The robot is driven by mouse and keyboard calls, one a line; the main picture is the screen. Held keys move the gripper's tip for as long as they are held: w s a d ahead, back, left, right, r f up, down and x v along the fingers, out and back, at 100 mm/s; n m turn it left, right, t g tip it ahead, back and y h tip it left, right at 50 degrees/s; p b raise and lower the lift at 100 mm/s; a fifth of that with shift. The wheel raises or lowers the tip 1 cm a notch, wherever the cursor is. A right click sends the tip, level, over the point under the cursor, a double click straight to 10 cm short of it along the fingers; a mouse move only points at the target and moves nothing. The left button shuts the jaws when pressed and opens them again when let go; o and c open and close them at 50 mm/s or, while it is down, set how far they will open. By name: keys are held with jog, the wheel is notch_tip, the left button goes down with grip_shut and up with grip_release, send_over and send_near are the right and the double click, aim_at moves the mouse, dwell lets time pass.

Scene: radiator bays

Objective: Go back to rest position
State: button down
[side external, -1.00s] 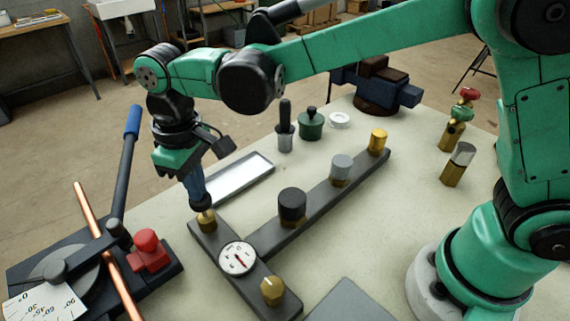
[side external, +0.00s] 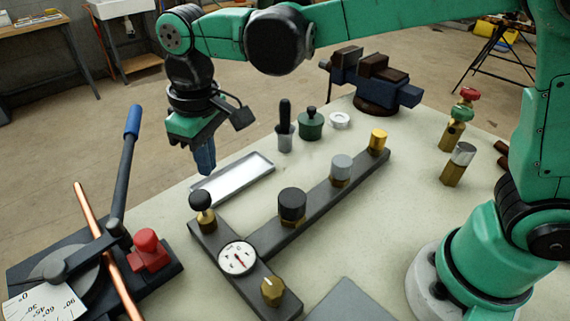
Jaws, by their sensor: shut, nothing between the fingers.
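My gripper (side external: 205,168) points down, its blue fingers shut and empty. It is in the air above and a little behind a small black-knobbed brass fitting (side external: 203,208), with a clear gap between them. That fitting stands upright at the left end of a dark manifold bar (side external: 262,243). My arm stretches across the top of the view from the right.
The manifold also carries a dial gauge (side external: 238,258), a black cap (side external: 292,205), a grey cap (side external: 341,168) and brass fittings. A pipe bender (side external: 70,262) with a blue-tipped lever (side external: 132,130) stands at left. A tray (side external: 233,180) lies near my gripper; a vise (side external: 378,80) is behind.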

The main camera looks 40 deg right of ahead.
jog(key=s+d+m+t, duration=0.2)
jog(key=s+d+t, duration=0.1)
jog(key=d, duration=0.5)
jog(key=s+d+m+t, duration=0.3)
jog(key=s+d, duration=0.1)
jog(key=d, duration=0.5)
jog(key=shift+s+r, duration=0.25)
jog(key=shift+s, duration=0.15)
jog(key=shift+d, duration=0.1)
